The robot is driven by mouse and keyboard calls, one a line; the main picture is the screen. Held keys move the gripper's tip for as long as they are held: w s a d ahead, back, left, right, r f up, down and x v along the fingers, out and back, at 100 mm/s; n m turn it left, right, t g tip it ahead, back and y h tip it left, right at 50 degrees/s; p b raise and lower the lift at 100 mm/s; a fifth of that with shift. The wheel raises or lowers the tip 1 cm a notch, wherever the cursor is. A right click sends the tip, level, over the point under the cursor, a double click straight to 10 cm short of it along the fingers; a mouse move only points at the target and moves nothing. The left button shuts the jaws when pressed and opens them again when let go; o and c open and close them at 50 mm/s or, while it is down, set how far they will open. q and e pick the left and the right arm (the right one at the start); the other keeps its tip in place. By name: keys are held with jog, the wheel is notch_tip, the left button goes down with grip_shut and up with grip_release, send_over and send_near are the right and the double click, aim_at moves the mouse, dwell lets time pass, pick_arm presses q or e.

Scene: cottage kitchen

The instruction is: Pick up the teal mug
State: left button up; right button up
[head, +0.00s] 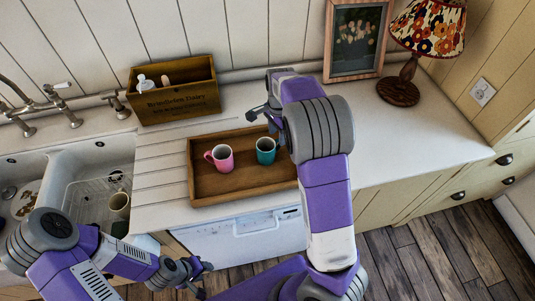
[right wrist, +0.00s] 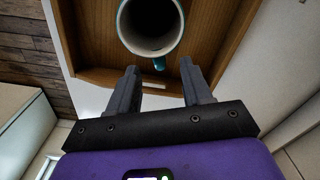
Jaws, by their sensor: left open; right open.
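The teal mug (head: 266,151) stands upright on a wooden tray (head: 240,192) on the counter, to the right of a pink mug (head: 220,160). In the right wrist view the teal mug (right wrist: 128,40) is seen from above, cut by the top edge. Its pale inside looks empty, and its handle points toward the gap between my fingertips. My right gripper (head: 257,113) is open, by the mug on its far side. In the right wrist view my right gripper (right wrist: 160,74) has nothing between its fingers. My left gripper (head: 203,277) is open and empty, low in front of the cabinets.
A wooden box (head: 180,104) with bottles stands behind the tray. A framed picture (head: 356,40) and a lamp (head: 398,91) stand at the back right. The sink (head: 135,150) is at the left, holding a rack and a cup (head: 119,202). The counter right of my right arm is clear.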

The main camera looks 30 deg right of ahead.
aim_at(278, 147)
notch_tip(278, 147, down, 6)
jog(key=shift+d+f+b, duration=0.1)
jog(key=shift+b, duration=0.45)
grip_shut()
